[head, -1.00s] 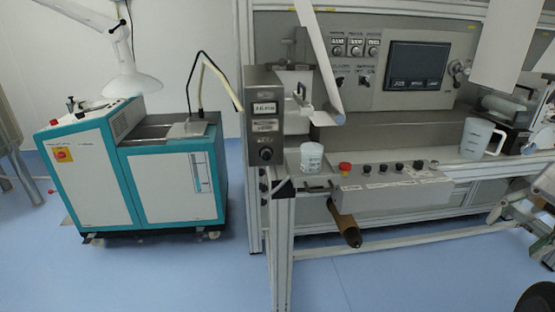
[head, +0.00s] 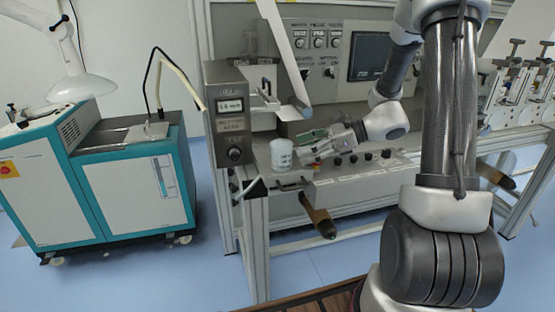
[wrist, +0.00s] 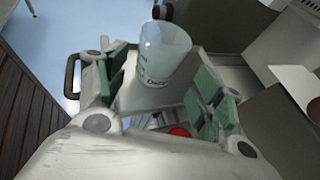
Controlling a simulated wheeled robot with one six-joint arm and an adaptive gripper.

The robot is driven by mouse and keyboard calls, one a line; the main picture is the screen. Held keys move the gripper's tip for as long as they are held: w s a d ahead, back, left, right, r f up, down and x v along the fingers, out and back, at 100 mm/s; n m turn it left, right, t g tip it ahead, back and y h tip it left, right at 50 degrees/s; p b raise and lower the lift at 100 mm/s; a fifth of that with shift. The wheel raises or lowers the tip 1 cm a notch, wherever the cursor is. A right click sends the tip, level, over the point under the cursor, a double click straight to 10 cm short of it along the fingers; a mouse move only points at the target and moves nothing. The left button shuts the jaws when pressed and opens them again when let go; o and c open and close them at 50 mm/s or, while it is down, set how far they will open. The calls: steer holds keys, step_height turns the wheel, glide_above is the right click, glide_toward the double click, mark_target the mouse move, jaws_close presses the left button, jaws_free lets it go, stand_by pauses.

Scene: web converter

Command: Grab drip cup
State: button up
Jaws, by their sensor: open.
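The drip cup (head: 282,154) is a small whitish, translucent cup with printing on its side. It stands upright on the left end of the machine's ledge. My gripper (head: 304,144) reaches in from the right, just beside the cup, with its jaws open. In the wrist view the cup (wrist: 164,52) shows in the gap between the green-padded fingers of my gripper (wrist: 158,82), towards their far ends. The fingers stand on either side with gaps to the cup, and nothing is gripped. How deep the cup sits between them is hard to tell.
A meter box (head: 230,115) stands close to the left of the cup. A hanging white web (head: 283,50) comes down above. A control panel with knobs (head: 365,160) lies below my arm. A red button (wrist: 180,131) shows under the gripper. A teal cabinet (head: 120,185) stands at left.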

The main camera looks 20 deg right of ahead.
mark_target(281, 157)
steer(key=x, duration=0.7)
steer(key=shift+a+f, duration=0.25)
steer(key=shift+f, duration=0.15)
steer(key=c, duration=0.9)
